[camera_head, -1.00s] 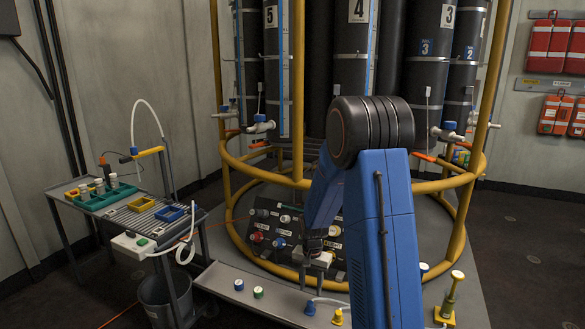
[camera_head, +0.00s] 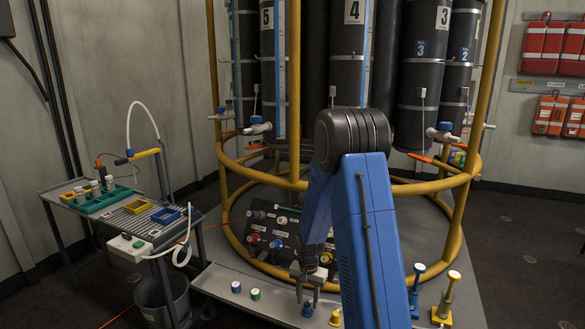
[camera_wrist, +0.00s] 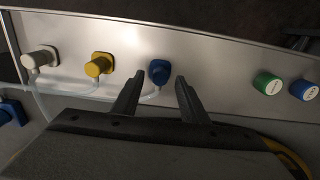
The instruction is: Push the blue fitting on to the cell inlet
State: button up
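The blue fitting (camera_head: 307,310) stands on the pale front ledge (camera_head: 213,281), beside a yellow fitting (camera_head: 334,318). In the wrist view the blue fitting (camera_wrist: 159,71) has a clear tube at its base and sits just beyond the gap between my fingertips. My gripper (camera_head: 308,296) is open and empty, pointing down above the blue fitting; both fingers (camera_wrist: 158,84) show apart in the wrist view. A dark sloping panel (camera_head: 262,221) with several coloured ports stands behind the ledge. I cannot tell which port is the cell inlet; my arm hides part of the panel.
A white fitting (camera_wrist: 40,60) stands past the yellow one. A green cap (camera_head: 256,294) and a blue cap (camera_head: 236,286) sit left on the ledge. Yellow and blue plungers stand right of my arm. A yellow frame rail (camera_head: 230,240) encircles the panel.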

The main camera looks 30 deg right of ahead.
aim_at(307, 304)
jog(key=shift+f, duration=1.45)
grip_shut()
jog(key=shift+r, duration=2.95)
jog(key=shift+w, duration=0.1)
